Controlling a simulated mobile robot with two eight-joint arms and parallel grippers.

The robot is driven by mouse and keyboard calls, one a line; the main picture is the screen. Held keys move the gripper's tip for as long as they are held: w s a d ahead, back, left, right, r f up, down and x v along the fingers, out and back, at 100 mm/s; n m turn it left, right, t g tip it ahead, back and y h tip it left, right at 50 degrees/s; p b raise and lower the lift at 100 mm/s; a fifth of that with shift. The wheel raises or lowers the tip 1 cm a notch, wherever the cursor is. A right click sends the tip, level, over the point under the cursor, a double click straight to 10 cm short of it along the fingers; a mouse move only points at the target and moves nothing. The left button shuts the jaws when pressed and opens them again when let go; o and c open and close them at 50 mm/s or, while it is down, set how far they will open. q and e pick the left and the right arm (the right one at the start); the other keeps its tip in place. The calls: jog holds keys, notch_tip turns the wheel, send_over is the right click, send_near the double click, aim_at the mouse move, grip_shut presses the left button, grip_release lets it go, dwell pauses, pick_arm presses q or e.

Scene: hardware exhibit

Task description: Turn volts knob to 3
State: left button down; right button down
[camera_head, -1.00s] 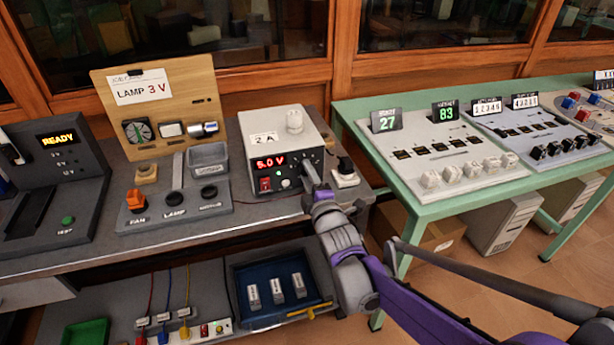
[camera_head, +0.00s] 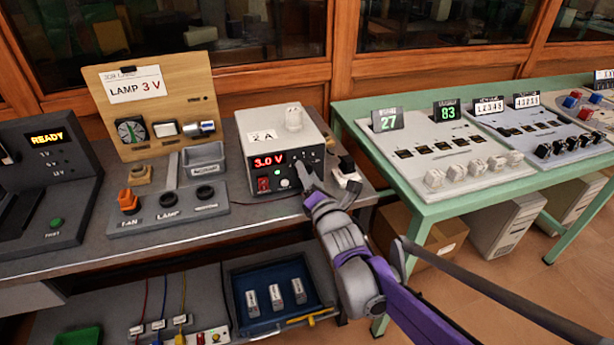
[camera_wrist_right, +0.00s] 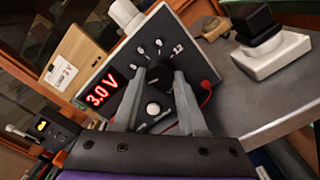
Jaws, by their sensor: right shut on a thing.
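The power supply (camera_head: 255,140) is a grey-white box with a black front, standing on the grey bench. Its red display (camera_head: 269,160) reads 3.0 V, and the same reading shows in the right wrist view (camera_wrist_right: 102,92). The black volts knob (camera_wrist_right: 159,74) is on the front panel, with white marks around it. My right gripper (camera_wrist_right: 163,84) is shut on the knob, one finger on each side; in the head view the gripper (camera_head: 303,178) covers it. A card on the wooden board reads LAMP 3 V (camera_head: 135,86). My left gripper is not in view.
A white block with a black top (camera_head: 347,174) stands close right of the supply. The lamp and fan station (camera_head: 168,205) is to its left. A green table (camera_head: 428,196) with switch panels stands at right. A blue tray (camera_head: 262,275) sits below.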

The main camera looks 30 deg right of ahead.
jog(key=shift+n, duration=0.6)
jog(key=shift+c, duration=2.3)
grip_release()
jog(key=shift+s, duration=0.1)
jog(key=p+v, duration=0.1)
jog(key=v, duration=0.9)
jog(key=shift+s+p, duration=0.3)
jog(key=shift+p, duration=0.1)
